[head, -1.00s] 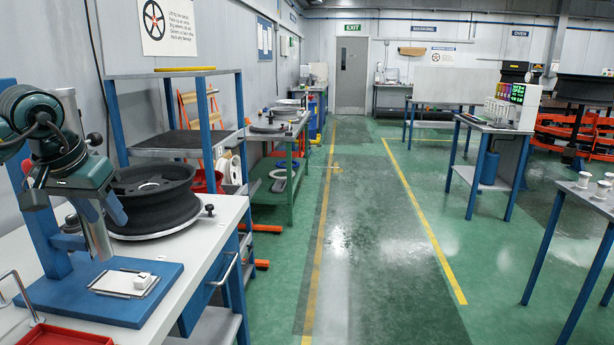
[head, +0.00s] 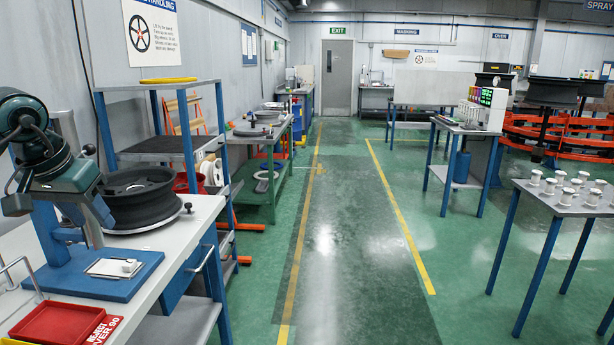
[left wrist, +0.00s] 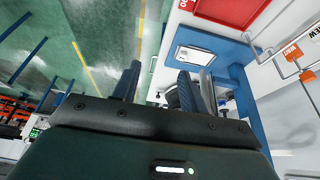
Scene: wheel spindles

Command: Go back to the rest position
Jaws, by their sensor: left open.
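My left gripper (head: 60,212) hangs at the left of the head view on its teal wrist, with its two blue fingers spread apart and nothing between them. It appears in front of the blue stand (head: 120,284) on the white bench, and the distance between them is hard to judge. In the left wrist view the fingers (left wrist: 163,88) stand apart and empty, with the blue stand and floor beyond. My right gripper is not in view.
A black wheel rim (head: 140,198) lies on the white bench (head: 200,212) behind the stand. A red tray (head: 58,322) is at the near left. A table (head: 540,192) with several white spools stands at the right. The green floor aisle (head: 345,220) between is clear.

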